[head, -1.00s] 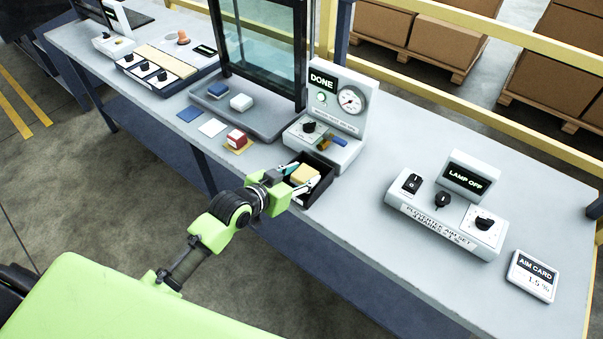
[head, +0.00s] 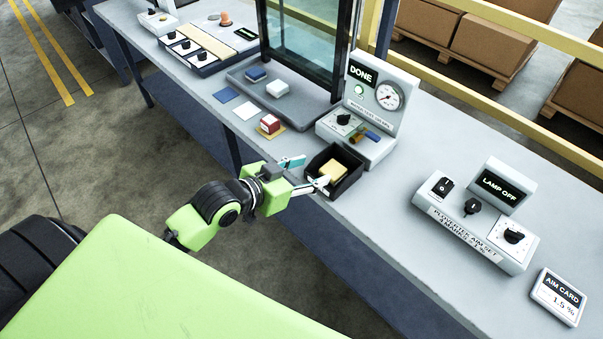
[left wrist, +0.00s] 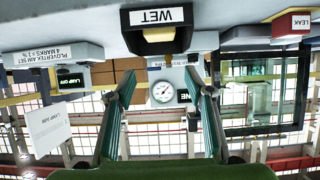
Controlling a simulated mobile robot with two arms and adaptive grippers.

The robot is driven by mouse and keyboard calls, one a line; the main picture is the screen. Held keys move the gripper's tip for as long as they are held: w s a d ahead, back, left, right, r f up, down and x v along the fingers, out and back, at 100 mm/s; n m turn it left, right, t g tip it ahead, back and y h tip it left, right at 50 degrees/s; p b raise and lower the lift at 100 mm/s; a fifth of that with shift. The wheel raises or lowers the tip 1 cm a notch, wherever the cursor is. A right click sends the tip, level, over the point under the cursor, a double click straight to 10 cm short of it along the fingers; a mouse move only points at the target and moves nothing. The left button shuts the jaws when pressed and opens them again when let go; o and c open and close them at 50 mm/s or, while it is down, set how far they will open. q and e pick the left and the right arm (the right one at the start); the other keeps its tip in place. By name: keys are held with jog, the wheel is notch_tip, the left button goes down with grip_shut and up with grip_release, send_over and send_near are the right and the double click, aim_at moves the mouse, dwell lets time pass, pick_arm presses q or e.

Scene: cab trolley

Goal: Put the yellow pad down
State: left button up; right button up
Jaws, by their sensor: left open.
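The yellow pad (head: 333,172) lies inside the small black tray (head: 350,181) at the front edge of the bench. The tray also shows in the left wrist view (left wrist: 189,18), with a WET label on its front. My left gripper (head: 306,172) is open and empty, just in front of the tray on its left side. Its two fingers are spread and apart from the pad. In the left wrist view the open fingers (left wrist: 163,92) have nothing between them. My right gripper is not in view.
A gauge panel marked DONE (head: 362,75) stands behind the tray. A red and white block (head: 269,124) sits on a yellow square to the left. A control box (head: 470,228) and an aim card (head: 560,294) are to the right. Bare bench lies between.

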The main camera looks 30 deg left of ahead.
pick_arm(q)
jog(key=shift+v, duration=1.25)
jog(key=s+a+f+n+g+y, duration=0.1)
jog(key=s+a+f+g, duration=0.15)
jog(key=f, duration=0.85)
jog(key=s+a+f+n+g+y, duration=0.1)
jog(key=s+a+f+y, duration=0.15)
jog(key=f, duration=0.85)
jog(key=s+a+f+n+g, duration=0.1)
jog(key=s+a+f, duration=0.2)
jog(key=f, duration=0.8)
jog(key=s+d+f+g, duration=0.2)
jog(key=s+f, duration=0.5)
jog(key=s, duration=0.3)
jog(key=s+d+f+m+g, duration=0.1)
jog(key=s+d+f+g, duration=0.1)
jog(key=s+f, duration=0.5)
jog(key=s+d+f+g, duration=0.2)
jog(key=s+f, duration=0.5)
jog(key=s, duration=0.7)
jog(key=shift+s+m+y, duration=0.3)
jog(key=shift+s+y, duration=0.05)
jog(key=shift+y, duration=0.1)
jog(key=shift+a+g, duration=0.1)
jog(key=shift+g, duration=0.15)
